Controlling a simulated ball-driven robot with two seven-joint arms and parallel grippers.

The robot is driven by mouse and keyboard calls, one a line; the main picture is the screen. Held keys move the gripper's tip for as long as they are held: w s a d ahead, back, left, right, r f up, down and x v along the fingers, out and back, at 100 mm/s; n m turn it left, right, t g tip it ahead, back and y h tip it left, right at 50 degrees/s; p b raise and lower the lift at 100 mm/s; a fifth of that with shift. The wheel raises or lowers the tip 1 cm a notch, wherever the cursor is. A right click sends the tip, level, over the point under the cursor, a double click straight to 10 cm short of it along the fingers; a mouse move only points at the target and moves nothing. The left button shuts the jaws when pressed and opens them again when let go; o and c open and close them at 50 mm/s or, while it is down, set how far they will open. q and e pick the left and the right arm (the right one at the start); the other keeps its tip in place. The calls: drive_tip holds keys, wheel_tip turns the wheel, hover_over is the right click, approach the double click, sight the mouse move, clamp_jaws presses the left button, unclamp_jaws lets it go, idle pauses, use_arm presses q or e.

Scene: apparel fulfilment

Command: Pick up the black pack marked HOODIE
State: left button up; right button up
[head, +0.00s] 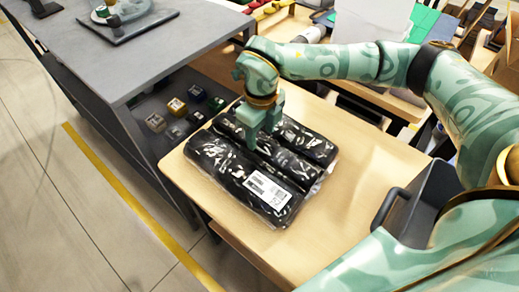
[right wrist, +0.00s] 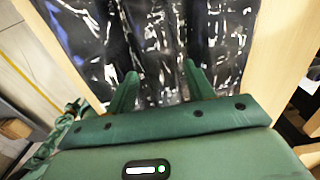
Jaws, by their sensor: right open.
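The black pack (head: 228,172) lies flat on the light wooden table, wrapped in shiny clear plastic, with bulging rolls along its length. A white label with a barcode is at its near right end; I cannot read the word HOODIE at this size. My right gripper (head: 262,140) is over the far middle of the pack, pointing down. In the right wrist view the pack (right wrist: 175,45) fills the space beyond the two open green fingers (right wrist: 160,82). Nothing shows between the fingers but the pack's surface; I cannot tell whether they touch it. My left gripper is not in view.
The wooden table (head: 315,215) has free room to the right of the pack. A dark grey bin (head: 430,200) stands at the right. A grey workbench (head: 140,50) with small items on its lower shelf is at the left.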

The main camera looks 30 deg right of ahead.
wheel_tip(320, 180, down, 3)
drive_tip(key=shift+b, duration=0.35)
drive_tip(key=shift+r, duration=0.15)
clamp_jaws()
drive_tip(key=shift+r, duration=0.15)
